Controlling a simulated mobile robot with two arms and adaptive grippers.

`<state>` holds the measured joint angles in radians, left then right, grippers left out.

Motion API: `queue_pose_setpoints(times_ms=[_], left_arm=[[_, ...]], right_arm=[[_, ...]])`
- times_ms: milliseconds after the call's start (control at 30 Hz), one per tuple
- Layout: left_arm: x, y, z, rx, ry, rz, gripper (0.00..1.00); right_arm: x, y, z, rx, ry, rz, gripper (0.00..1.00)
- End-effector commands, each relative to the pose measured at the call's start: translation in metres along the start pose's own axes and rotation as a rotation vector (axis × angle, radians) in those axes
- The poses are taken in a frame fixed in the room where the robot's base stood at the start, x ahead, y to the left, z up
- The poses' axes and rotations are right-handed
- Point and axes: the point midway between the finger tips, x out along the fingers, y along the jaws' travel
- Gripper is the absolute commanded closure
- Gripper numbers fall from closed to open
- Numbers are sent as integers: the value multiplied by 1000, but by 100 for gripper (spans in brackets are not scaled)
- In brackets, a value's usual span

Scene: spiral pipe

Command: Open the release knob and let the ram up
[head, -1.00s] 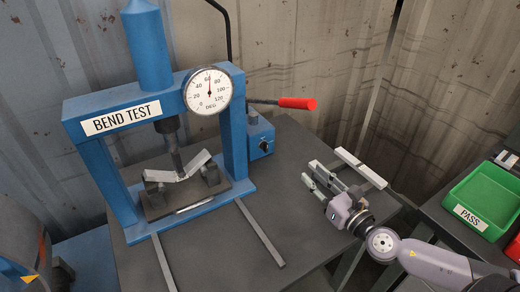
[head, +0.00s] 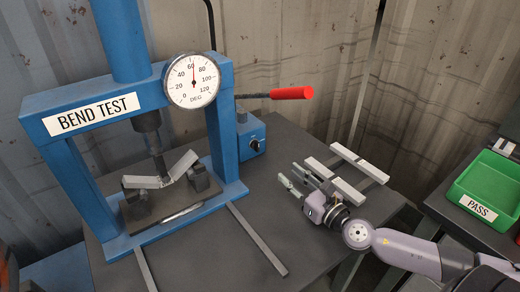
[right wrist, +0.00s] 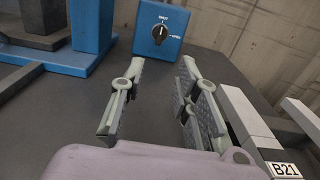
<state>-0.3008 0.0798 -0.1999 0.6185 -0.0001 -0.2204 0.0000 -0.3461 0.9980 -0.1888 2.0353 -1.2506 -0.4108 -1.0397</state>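The release knob (right wrist: 159,32) is a black dial on the front of a blue pump box (head: 250,136). In the right wrist view its pointer stands near upright, with a second label to its right. The ram (head: 152,140) is down on a bent grey metal strip (head: 184,164) in the blue BEND TEST press. The gauge (head: 191,81) needle points near 60. My right gripper (head: 288,178) is open and empty over the table, short of the knob; its fingers show apart in the right wrist view (right wrist: 158,105). My left gripper is not in view.
A red-handled pump lever (head: 291,93) sticks out above the pump box. Pale metal bars (head: 335,180) lie right of my gripper, one tagged B21. A green PASS bin (head: 490,185) stands at right. The tabletop before the knob is clear.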

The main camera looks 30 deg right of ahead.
Motion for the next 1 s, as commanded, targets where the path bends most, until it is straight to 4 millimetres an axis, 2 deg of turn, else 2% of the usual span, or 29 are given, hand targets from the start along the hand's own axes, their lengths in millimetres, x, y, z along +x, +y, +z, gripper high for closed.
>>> queue_pose_setpoints(times_ms=[467, 800, 1000], left_arm=[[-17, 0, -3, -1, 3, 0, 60], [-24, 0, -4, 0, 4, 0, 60], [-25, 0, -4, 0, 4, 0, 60]], right_arm=[[65, 0, 4, 3, -4, 0, 71], [119, 1, 2, 3, -2, 0, 71], [141, 0, 1, 1, -2, 0, 71]])
